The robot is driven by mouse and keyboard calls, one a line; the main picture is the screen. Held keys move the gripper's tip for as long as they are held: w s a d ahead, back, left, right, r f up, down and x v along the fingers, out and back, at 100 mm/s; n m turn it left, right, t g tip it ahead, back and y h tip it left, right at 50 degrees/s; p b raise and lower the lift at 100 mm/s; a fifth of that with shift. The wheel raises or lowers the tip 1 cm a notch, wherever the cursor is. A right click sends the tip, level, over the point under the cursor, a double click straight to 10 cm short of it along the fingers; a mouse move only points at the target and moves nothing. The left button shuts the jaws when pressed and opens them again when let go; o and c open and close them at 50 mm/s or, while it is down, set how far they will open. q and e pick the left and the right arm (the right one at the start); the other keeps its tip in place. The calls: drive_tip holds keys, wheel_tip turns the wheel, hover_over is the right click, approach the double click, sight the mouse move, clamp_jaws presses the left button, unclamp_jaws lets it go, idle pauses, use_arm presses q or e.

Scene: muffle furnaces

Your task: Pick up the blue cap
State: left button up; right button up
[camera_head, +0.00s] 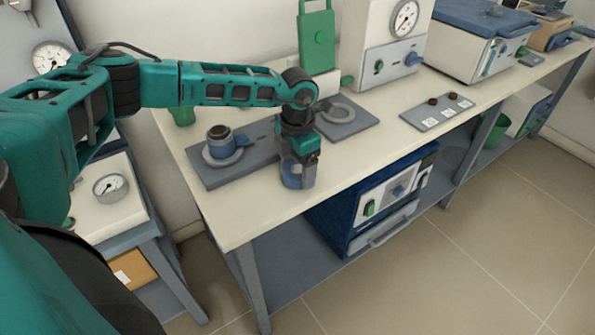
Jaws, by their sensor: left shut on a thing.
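My left gripper (297,177) points down over the front part of the white bench top, to the right of a grey plate. It is shut on the blue cap (292,181), which shows partly between the fingers; the fingers hide the rest. I cannot tell whether the cap touches the bench. My right gripper is not in view.
The grey plate (200,176) carries a dark-topped cup (220,137) on a round base. A second grey plate with a ring (342,112) lies behind the gripper. A panel with knobs (437,112) lies to the right. A blue furnace (340,215) stands below the bench top (235,215).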

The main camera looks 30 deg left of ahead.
use_arm(q)
drive_tip(key=c, duration=0.4)
